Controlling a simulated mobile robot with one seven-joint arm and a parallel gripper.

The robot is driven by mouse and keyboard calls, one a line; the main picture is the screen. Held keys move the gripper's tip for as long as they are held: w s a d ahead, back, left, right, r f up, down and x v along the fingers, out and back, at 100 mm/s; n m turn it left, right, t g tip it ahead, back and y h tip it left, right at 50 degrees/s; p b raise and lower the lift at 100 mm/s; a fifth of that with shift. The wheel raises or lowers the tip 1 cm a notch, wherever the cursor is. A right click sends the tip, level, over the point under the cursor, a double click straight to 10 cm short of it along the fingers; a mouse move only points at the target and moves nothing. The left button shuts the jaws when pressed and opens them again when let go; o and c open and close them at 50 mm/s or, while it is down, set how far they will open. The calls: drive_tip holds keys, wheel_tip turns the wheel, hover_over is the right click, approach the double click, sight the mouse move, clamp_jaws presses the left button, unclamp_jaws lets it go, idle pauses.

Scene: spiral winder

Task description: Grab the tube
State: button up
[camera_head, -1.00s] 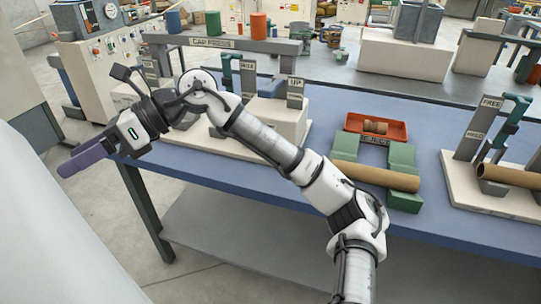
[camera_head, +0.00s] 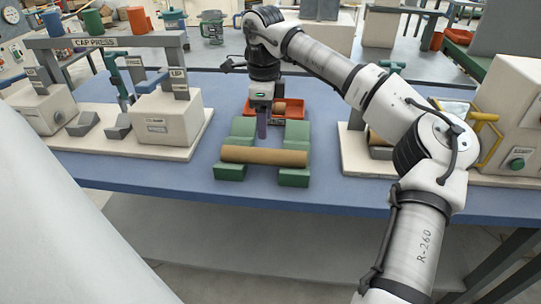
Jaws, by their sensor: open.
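A brown cardboard tube (camera_head: 264,156) lies level, left to right, across the front of two green cradle blocks (camera_head: 236,135). Its whole length shows and nothing covers it. My gripper (camera_head: 262,134) points down above the gap between the blocks, just behind the tube in the picture. It is open, with its purple fingers seen nearly edge-on and nothing visible between them. I cannot tell the exact height of the fingertips over the tube.
An orange tray (camera_head: 290,107) with a small brown piece stands behind the cradle. The cap press (camera_head: 110,42) stands at left. A white-based fixture (camera_head: 352,152) with part of another brown tube is at right, partly hidden by my arm. Blue tabletop (camera_head: 200,185) is clear in front.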

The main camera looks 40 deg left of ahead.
sight(265, 150)
wheel_tip(265, 150, down, 11)
drive_tip(key=shift+r+p, duration=0.1)
drive_tip(key=shift+p, duration=0.65)
drive_tip(key=shift+c, duration=0.3)
drive_tip(key=c, duration=1)
